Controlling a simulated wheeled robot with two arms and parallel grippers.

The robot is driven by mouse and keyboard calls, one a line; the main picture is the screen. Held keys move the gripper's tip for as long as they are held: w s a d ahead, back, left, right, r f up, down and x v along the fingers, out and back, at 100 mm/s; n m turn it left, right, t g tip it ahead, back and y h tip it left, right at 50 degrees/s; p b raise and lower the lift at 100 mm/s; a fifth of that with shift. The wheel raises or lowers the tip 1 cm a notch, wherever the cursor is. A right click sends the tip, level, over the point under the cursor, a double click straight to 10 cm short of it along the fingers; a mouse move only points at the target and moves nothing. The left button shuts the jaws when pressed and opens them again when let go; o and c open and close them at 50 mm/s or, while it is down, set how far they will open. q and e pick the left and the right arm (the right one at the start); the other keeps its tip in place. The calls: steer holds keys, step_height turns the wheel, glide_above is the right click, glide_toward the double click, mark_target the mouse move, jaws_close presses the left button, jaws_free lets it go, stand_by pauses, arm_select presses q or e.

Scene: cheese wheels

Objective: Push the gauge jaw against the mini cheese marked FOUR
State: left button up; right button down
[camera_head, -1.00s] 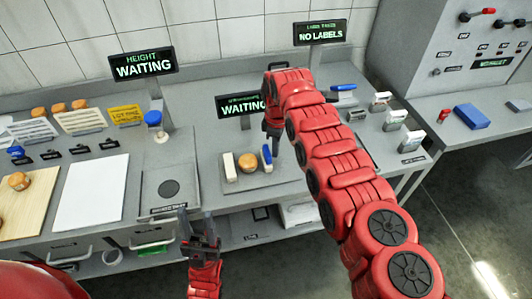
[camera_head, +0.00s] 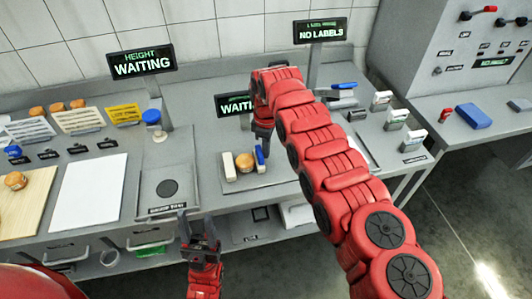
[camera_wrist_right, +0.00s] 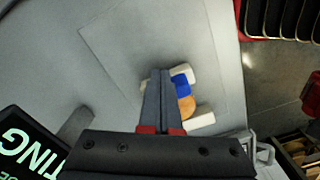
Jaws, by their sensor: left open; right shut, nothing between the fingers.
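The orange mini cheese (camera_head: 244,162) stands on the gauge plate between a pale fixed block (camera_head: 229,167) and the blue-faced gauge jaw (camera_head: 260,157). The jaw is close to the cheese; contact is unclear. In the right wrist view, the blue jaw face (camera_wrist_right: 181,82) lies beside the cheese (camera_wrist_right: 186,104). No FOUR mark is legible on it. My right gripper (camera_head: 263,136) is shut and empty, by the jaw; its fingertips (camera_wrist_right: 160,74) lie left of the blue face in the wrist view. My left gripper (camera_head: 197,220) is open and empty before the counter front.
The gauge's sign (camera_head: 234,104) stands behind, partly covered by my right arm. A height station (camera_head: 168,188) and a white board (camera_head: 90,193) lie to the left. More small cheeses (camera_head: 57,107) sit at the back left. White stamp-like tools (camera_head: 396,119) stand to the right.

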steer(key=shift+s+a, duration=0.15)
steer(key=shift+a, duration=0.2)
steer(key=shift+a+b, duration=0.15)
steer(key=shift+b, duration=0.45)
stand_by(1.1)
steer(key=shift+w+d, duration=0.25)
steer(key=shift+d, duration=0.45)
steer(key=shift+w+d, duration=0.2)
steer(key=shift+d, duration=0.5)
steer(key=shift+w+d, duration=0.25)
steer(key=shift+d, duration=0.45)
steer(key=shift+w+d, duration=0.2)
steer(key=shift+d, duration=0.45)
step_height(320, 180, up, 8)
steer(key=p, duration=0.1)
steer(key=shift+p, duration=0.4)
